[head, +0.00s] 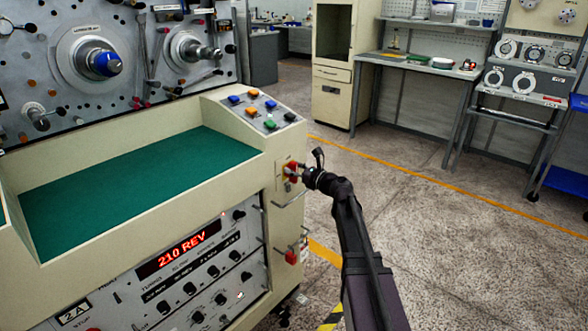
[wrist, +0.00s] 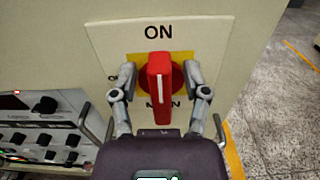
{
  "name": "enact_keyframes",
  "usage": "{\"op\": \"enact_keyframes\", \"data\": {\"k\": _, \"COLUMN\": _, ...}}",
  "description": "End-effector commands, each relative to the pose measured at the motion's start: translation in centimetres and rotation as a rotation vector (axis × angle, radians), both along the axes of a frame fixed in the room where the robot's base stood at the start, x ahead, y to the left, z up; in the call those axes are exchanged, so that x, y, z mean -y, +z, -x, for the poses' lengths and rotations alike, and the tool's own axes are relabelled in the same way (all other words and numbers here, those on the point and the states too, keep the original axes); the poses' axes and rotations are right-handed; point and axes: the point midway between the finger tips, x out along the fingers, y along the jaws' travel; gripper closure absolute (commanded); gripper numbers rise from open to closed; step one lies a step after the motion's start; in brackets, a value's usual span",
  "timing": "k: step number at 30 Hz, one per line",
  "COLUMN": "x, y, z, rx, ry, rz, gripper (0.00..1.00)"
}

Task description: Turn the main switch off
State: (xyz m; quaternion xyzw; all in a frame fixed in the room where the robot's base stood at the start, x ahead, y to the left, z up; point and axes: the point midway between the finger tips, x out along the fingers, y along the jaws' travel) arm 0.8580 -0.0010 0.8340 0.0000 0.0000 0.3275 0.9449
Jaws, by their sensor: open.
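The main switch (wrist: 159,85) is a red rotary handle on a yellow plate, set in a white label panel (wrist: 116,38) on the machine's side. Its handle stands upright in the wrist view, below the word "ON"; the lower lettering is partly hidden. In the head view the red switch (head: 291,170) shows small at the machine's right corner, partly covered by my gripper (head: 300,174). In the wrist view my gripper (wrist: 160,76) is open, with one finger on each side of the red handle. I cannot tell whether the fingers touch it.
The machine has a green work surface (head: 130,180), coloured buttons (head: 262,106) above the switch and a red "210 REV" display (head: 180,254). A metal handle (head: 286,198) sticks out below the switch. The floor to the right (head: 460,250) is free up to the benches.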

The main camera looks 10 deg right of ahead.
Motion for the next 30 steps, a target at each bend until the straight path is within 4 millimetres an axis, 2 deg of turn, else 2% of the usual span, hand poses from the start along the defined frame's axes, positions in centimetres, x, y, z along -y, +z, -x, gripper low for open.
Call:
{"op": "enact_keyframes", "data": {"k": 2, "x": 0.01, "y": 0.0, "z": 0.02, "rx": 0.0, "ry": 0.0, "rz": 0.0, "gripper": 0.4}}
{"op": "enact_keyframes", "data": {"k": 3, "x": 0.01, "y": 0.0, "z": 0.02, "rx": 0.0, "ry": 0.0, "rz": 0.0, "gripper": 0.46}}
{"op": "enact_keyframes", "data": {"k": 5, "x": 0.01, "y": 0.0, "z": 0.02, "rx": 0.0, "ry": 0.0, "rz": 0.0, "gripper": 0.64}}
{"op": "enact_keyframes", "data": {"k": 6, "x": 0.01, "y": 0.0, "z": 0.02, "rx": 0.0, "ry": 0.0, "rz": 0.0, "gripper": 0.76}}
{"op": "enact_keyframes", "data": {"k": 9, "x": -0.02, "y": 0.0, "z": -0.01, "rx": 0.0, "ry": 0.001, "rz": 0.0, "gripper": 1.0}}
{"op": "enact_keyframes", "data": {"k": 22, "x": -0.18, "y": -0.01, "z": -0.1, "rx": 0.015, "ry": 0.003, "rz": 0.019, "gripper": 1.0}}
{"op": "enact_keyframes", "data": {"k": 30, "x": -0.41, "y": -0.03, "z": -0.01, "rx": 0.085, "ry": 0.004, "rz": 0.106, "gripper": 1.0}}
